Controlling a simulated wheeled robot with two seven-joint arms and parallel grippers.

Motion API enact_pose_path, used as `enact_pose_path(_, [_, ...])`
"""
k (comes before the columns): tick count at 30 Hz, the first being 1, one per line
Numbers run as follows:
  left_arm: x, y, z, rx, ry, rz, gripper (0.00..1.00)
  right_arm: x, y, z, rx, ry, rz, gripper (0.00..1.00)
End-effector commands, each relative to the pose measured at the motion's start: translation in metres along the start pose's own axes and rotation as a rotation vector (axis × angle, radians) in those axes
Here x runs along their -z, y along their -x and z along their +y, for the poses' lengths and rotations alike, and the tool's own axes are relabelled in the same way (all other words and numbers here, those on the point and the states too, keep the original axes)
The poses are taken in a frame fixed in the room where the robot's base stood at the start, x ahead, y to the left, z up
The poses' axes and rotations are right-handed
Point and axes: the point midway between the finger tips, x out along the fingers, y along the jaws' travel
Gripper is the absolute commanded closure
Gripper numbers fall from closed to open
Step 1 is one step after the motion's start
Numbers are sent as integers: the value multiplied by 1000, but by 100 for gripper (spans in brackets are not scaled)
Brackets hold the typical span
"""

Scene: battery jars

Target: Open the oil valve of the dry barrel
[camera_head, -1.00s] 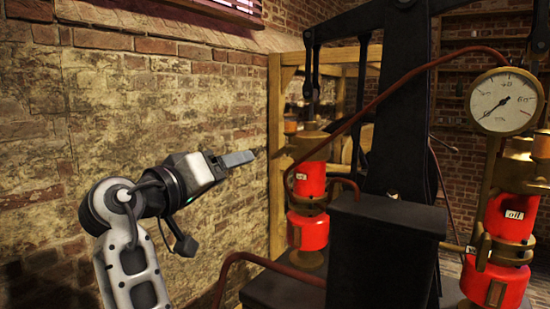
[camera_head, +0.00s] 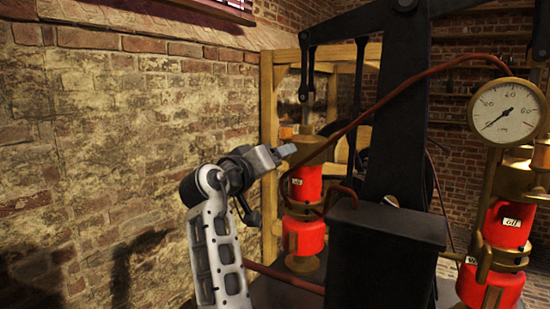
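A red barrel with brass fittings (camera_head: 304,236) stands left of the dark machine frame, with a small white label on its upper part. A second red barrel (camera_head: 507,222) stands at the right, with a white label that seems to read "oil". I cannot tell which barrel is dry, and no valve handle is clear. My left gripper (camera_head: 286,152) is in front of the left barrel's brass top, pointing right. Its fingers are seen from the side, so the gap between them is hidden, and contact cannot be told. My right gripper is not in view.
A round gauge (camera_head: 507,112) sits above the right barrel. A black column and box (camera_head: 385,245) stand between the barrels. A dark red pipe (camera_head: 400,88) arches across the frame. A wooden post (camera_head: 270,150) and a brick wall (camera_head: 120,150) lie behind and left of my arm.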

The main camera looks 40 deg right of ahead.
Motion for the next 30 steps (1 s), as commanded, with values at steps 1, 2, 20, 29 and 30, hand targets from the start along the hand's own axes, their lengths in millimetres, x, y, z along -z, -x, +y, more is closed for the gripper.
enact_pose_path(1, [-1,0,0,0,0,-2,64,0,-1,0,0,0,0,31])
enact_pose_path(2, [-1,0,0,0,0,-2,64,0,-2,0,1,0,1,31])
enact_pose_path(20, [-4,1,1,-2,1,-8,64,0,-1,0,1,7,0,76])
enact_pose_path(29, [-4,1,2,-3,1,-9,64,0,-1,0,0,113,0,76])
enact_pose_path(30, [-4,1,2,-3,1,-9,64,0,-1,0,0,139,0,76])
